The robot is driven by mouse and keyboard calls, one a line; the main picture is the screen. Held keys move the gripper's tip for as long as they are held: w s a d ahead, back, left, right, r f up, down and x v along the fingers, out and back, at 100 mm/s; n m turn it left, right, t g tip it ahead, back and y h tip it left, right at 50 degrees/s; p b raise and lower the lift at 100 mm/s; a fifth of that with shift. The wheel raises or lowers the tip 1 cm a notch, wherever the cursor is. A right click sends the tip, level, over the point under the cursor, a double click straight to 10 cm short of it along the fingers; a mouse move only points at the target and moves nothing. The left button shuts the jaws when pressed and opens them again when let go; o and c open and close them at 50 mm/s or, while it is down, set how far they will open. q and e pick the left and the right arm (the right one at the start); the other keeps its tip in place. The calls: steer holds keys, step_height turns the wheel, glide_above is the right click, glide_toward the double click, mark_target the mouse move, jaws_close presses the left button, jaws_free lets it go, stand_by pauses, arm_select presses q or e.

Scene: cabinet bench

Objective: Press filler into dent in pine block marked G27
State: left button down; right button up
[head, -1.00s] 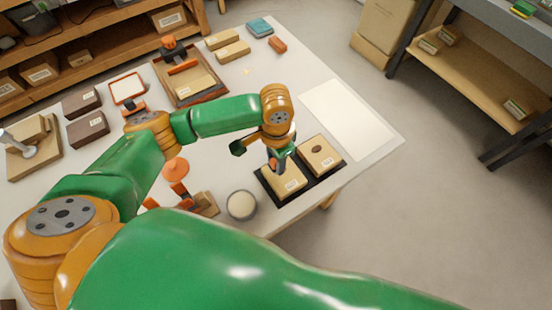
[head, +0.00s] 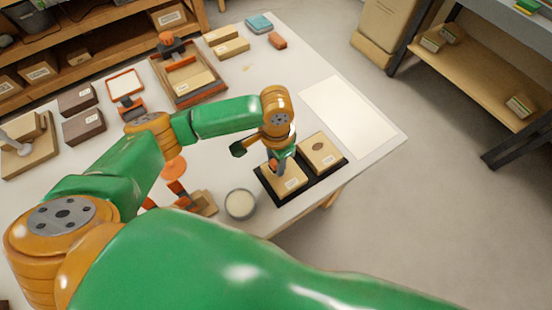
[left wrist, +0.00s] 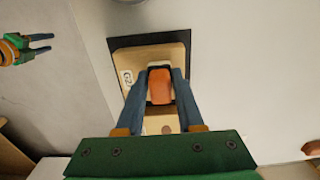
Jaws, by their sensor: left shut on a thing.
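My left gripper (head: 277,161) is shut on an orange-handled tool (left wrist: 160,86), whose handle lies between the two fingers in the left wrist view. It is over the left pine block (head: 287,181), which also shows in the left wrist view (left wrist: 128,95). The block's label begins "G2"; the last character is hard to read. The tool hides the middle of this block, and I cannot tell whether its tip touches the wood. A second pine block (head: 321,153) with a dark oval dent lies beside it. My right gripper (left wrist: 37,44) is open and empty, off to the side.
A white sheet (head: 348,115) lies behind. A clamp fixture (head: 187,75) and boxes are farther back.

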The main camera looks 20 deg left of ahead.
arm_select(q)
steer(key=shift+f, duration=0.75)
stand_by(0.7)
steer(key=shift+w+d+b, duration=0.45)
steer(key=shift+w+d, duration=0.3)
steer(key=shift+w, duration=0.25)
steer(key=shift+s+a+r+p, duration=0.2)
steer(key=shift+s+a+p, duration=0.35)
steer(key=shift+p, duration=0.45)
steer(key=shift+s+p, duration=0.3)
steer(key=shift+s, duration=0.05)
steer(key=shift+s+a+f, duration=0.2)
steer(key=shift+a+f, duration=0.05)
steer(key=shift+w+d, duration=0.1)
